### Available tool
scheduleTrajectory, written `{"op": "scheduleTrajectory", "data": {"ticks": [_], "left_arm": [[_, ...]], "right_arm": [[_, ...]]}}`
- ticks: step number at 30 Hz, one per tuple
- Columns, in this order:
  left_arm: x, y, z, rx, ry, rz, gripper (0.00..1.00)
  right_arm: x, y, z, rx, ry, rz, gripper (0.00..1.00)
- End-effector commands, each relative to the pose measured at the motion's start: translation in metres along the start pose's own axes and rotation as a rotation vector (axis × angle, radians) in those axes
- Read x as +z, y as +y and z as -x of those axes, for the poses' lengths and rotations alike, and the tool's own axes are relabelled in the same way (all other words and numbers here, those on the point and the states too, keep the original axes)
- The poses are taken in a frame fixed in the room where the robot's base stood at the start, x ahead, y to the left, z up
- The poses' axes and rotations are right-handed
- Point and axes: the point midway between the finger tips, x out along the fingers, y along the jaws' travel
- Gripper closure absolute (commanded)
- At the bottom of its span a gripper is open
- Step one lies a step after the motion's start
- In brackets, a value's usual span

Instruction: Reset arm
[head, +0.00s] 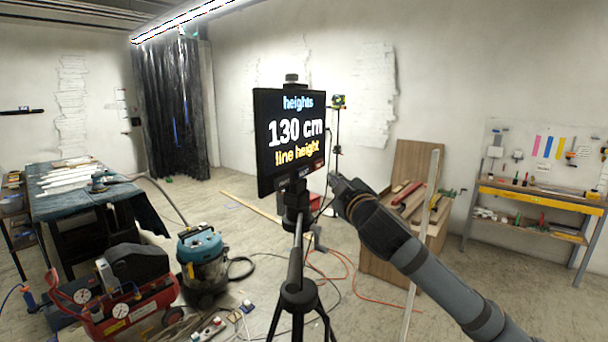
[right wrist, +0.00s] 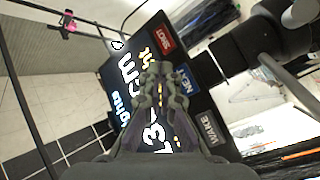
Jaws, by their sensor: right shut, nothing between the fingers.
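My right gripper (head: 334,182) is shut and empty, raised in front of the lower right of a screen (head: 290,125) on a tripod. The screen reads "heights", "130 cm" and "line height". In the right wrist view the shut fingers (right wrist: 161,72) overlap the screen (right wrist: 122,85), and the buttons NEXT (right wrist: 185,80), SHOT (right wrist: 165,40) and WAKE (right wrist: 211,128) show beside them. I cannot tell whether the fingertips touch the screen. My left gripper is not in view.
The black tripod (head: 296,290) stands on the floor in front. A blue vacuum (head: 200,255) and a red compressor (head: 125,300) stand left of it. Hoses cross the floor. A wooden crate (head: 385,275) stands behind my right arm, and a workbench (head: 535,200) is at right.

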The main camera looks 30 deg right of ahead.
Motion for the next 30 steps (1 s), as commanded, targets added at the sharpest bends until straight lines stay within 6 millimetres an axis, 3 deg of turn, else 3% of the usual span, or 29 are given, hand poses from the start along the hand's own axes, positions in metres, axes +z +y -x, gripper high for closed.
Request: {"op": "scheduleTrajectory", "data": {"ticks": [17,20,25,30], "left_arm": [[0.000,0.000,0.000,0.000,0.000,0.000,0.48],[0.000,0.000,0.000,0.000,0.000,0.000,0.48],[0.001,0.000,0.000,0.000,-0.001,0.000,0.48],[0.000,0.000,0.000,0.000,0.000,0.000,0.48]], "right_arm": [[0.006,-0.004,-0.004,-0.006,-0.012,-0.007,1.00],[0.039,-0.022,-0.024,-0.038,-0.066,-0.043,1.00],[0.150,-0.095,-0.064,-0.134,-0.235,-0.141,1.00],[0.260,-0.181,-0.065,-0.225,-0.399,-0.213,1.00]]}}
